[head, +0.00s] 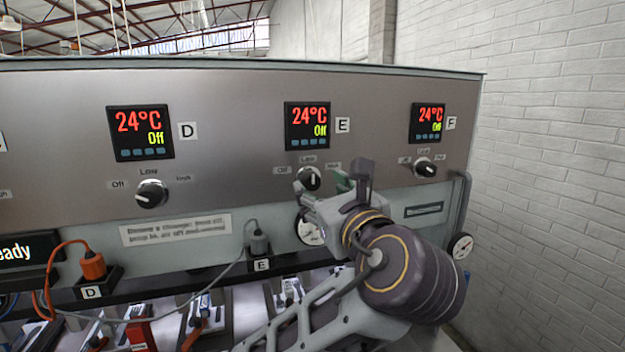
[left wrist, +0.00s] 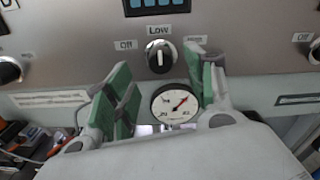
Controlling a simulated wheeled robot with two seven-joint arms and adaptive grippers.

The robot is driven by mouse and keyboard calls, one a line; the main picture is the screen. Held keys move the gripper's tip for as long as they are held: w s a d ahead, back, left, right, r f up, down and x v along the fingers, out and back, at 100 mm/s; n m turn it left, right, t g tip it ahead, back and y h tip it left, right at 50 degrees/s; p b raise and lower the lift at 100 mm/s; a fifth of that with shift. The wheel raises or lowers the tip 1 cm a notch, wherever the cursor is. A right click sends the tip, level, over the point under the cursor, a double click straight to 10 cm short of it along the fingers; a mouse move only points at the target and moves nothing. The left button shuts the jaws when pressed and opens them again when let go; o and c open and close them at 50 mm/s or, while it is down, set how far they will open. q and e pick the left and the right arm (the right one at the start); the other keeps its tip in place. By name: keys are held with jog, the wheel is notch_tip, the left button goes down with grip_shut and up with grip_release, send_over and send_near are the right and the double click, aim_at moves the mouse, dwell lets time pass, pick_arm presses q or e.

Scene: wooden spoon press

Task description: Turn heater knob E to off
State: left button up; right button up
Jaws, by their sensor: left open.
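Heater knob E (head: 309,178) is a round black knob with a white mark on the steel panel, under the display (head: 307,126) that reads 24°C and Off. In the left wrist view the knob (left wrist: 160,57) has its white mark about upright, toward the Low label (left wrist: 158,30); the Off label (left wrist: 125,45) is at its left. My left gripper (head: 322,187) is open in front of the panel, just below the knob. In the left wrist view its green-padded fingers (left wrist: 162,78) stand left and right of the knob, apart from it. My right gripper is not in view.
A round gauge (left wrist: 175,103) sits below knob E. Knob D (head: 152,194) and knob F (head: 425,167) are to either side. A grey plug with a cable (head: 259,243) and an orange plug (head: 92,265) are lower left. A brick wall (head: 555,150) is at the right.

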aim_at(312, 183)
pick_arm(q)
jog(key=shift+p+x, duration=0.45)
jog(key=shift+x, duration=2.65)
jog(key=c, duration=1)
jog(key=shift+n, duration=0.4)
jog(key=n, duration=0.5)
jog(key=shift+a+f+n, duration=0.1)
jog(key=shift+f+n, duration=0.05)
jog(key=shift+n, duration=0.15)
jog(key=n+b, duration=0.1)
jog(key=n, duration=0.4)
jog(key=shift+n, duration=0.3)
